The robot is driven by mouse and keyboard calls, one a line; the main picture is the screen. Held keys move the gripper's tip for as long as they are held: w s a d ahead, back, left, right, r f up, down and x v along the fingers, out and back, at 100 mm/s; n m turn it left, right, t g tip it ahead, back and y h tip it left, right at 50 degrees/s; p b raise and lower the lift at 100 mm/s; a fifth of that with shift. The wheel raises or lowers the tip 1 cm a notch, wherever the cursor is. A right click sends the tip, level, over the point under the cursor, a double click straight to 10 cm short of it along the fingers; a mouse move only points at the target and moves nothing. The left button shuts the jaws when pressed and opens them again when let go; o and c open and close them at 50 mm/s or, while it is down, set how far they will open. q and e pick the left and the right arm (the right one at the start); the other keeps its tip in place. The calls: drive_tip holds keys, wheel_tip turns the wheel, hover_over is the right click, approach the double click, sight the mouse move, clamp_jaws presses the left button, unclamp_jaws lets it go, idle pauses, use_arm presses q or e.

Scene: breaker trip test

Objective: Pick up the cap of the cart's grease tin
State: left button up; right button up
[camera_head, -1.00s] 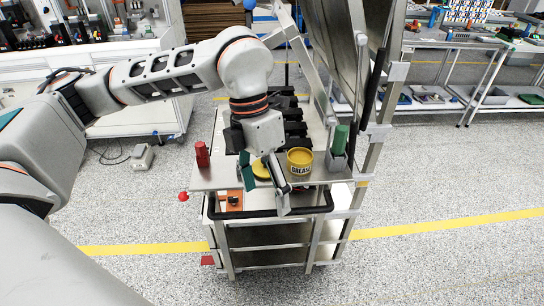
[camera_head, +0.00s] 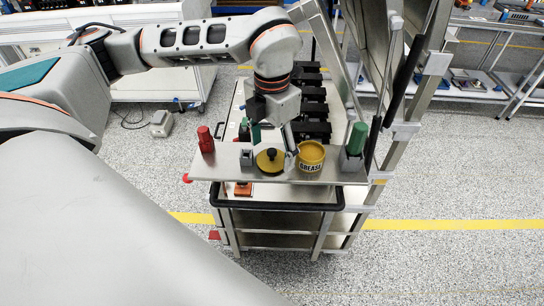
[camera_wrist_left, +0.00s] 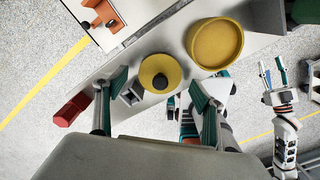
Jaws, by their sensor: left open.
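The yellow cap (camera_head: 270,160) with a black knob lies on the cart's top shelf, left of the open yellow grease tin (camera_head: 311,158). My left gripper (camera_head: 273,143) is open and empty, above the shelf just behind the cap in the head view. In the left wrist view the cap (camera_wrist_left: 160,72) shows between the two spread fingers, with the tin (camera_wrist_left: 215,43) beyond it to the right. Whether the fingers are level with the knob, I cannot tell. My right gripper (camera_wrist_left: 273,78) shows small in the left wrist view, its fingers apart.
A red bottle (camera_head: 205,140) stands at the shelf's left end, and a small grey block (camera_head: 246,158) sits left of the cap. A green bottle (camera_head: 357,138) stands right of the tin. Black items (camera_head: 314,110) line the cart behind. A tilted metal panel rises at right.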

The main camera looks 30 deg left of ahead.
use_arm(q)
drive_tip(key=shift+f, duration=0.65)
drive_tip(key=c, duration=1)
drive_tip(key=shift+r, duration=0.1)
